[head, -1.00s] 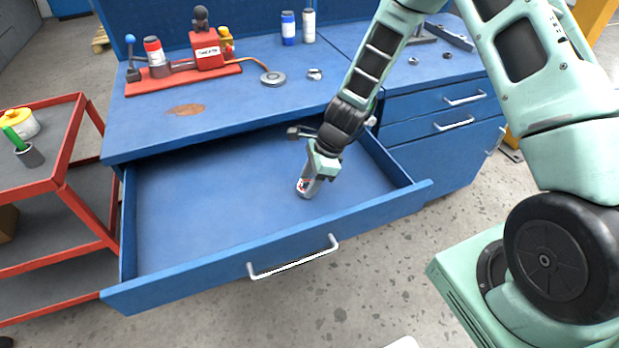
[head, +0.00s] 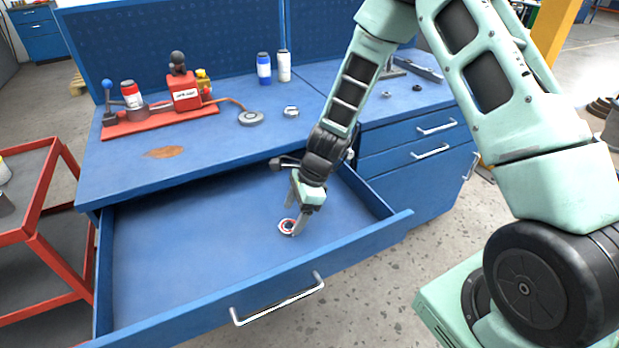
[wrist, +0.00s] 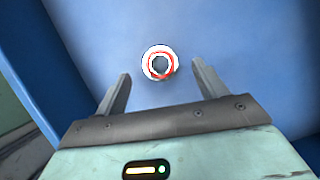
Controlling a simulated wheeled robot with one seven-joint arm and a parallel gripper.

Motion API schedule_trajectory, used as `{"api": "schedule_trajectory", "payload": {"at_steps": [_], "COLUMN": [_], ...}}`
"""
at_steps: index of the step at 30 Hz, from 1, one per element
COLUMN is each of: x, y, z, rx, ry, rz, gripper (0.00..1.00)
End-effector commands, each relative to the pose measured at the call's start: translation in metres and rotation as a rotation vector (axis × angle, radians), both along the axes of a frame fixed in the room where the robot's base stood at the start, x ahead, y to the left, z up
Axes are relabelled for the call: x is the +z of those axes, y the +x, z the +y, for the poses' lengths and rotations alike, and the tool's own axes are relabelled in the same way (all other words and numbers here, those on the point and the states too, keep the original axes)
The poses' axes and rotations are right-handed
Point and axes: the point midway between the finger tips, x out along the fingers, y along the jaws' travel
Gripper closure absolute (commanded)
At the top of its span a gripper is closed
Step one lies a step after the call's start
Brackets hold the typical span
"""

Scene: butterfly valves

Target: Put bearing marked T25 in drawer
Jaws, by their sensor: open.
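The bearing (head: 287,227), a small ring with red and white on its face, lies on the floor of the open blue drawer (head: 190,262). It also shows in the wrist view (wrist: 160,63), just beyond and between my fingertips, apart from both fingers. Its marking is too small to read. My gripper (head: 297,218) is open inside the drawer, low over the bearing, and it shows open and empty in the wrist view (wrist: 161,82).
On the blue workbench stand a red device (head: 185,92) on a red base, a grey disc (head: 251,118), a nut-like part (head: 291,112), a blue bottle (head: 264,68) and a white bottle (head: 284,66). A red cart (head: 40,220) stands left. The rest of the drawer is empty.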

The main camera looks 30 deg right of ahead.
Motion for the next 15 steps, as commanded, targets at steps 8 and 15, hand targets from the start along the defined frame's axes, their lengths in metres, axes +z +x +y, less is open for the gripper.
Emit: {"api": "schedule_trajectory", "payload": {"at_steps": [8, 15], "x": [0.061, 0.109], "y": [-0.004, -0.008], "z": [-0.024, -0.043], "rx": [0.0, -0.001], "ry": [-0.003, -0.001], "rz": [-0.006, -0.005], "gripper": [0.29, 0.29]}}
